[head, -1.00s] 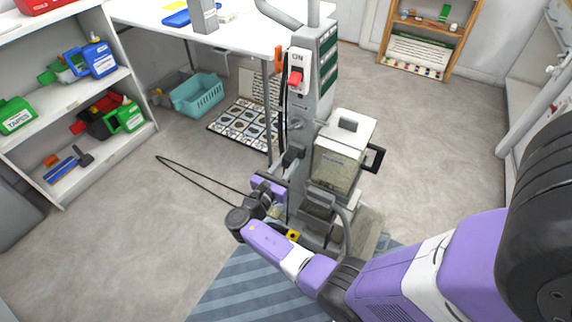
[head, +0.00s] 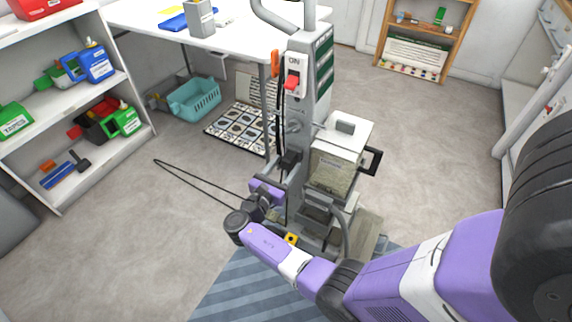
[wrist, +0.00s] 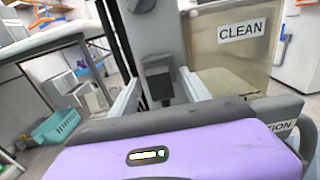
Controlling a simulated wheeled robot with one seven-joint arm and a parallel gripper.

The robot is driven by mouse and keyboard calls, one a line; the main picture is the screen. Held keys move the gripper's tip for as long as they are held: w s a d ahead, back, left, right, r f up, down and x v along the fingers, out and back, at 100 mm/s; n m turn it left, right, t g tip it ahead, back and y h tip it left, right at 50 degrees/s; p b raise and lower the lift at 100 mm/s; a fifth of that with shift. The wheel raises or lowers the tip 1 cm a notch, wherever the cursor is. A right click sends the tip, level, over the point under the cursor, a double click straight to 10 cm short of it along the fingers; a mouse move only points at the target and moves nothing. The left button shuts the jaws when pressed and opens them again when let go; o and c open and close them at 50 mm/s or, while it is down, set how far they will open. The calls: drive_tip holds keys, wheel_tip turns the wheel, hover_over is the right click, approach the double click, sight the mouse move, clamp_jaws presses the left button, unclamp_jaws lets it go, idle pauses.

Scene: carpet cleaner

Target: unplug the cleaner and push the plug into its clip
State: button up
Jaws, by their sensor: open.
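The carpet cleaner (head: 312,95) stands upright in the middle of the head view, with a grey column and a red switch under the word ON. A black plug-like block (head: 290,161) sits low on the column's left side. In the wrist view the dark block (wrist: 158,84) lies between the fingers of my open gripper (wrist: 160,80), a finger on each side. I cannot tell whether they touch it. In the head view my purple wrist (head: 266,190) is close to the block and my fingers are hard to make out. An orange piece (head: 275,63), possibly the clip, is at the column's upper left.
A black cord (head: 195,184) loops over the floor left of the cleaner. A white table (head: 235,40) stands behind it, with a teal basket (head: 194,99) below. A white shelf (head: 75,140) is at left. A tank marked CLEAN (wrist: 225,55) is right of my fingers.

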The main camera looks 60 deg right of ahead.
drive_tip(key=a, duration=0.7)
drive_tip(key=shift+w+p, duration=0.2)
drive_tip(key=shift+p, duration=0.1)
idle(0.5)
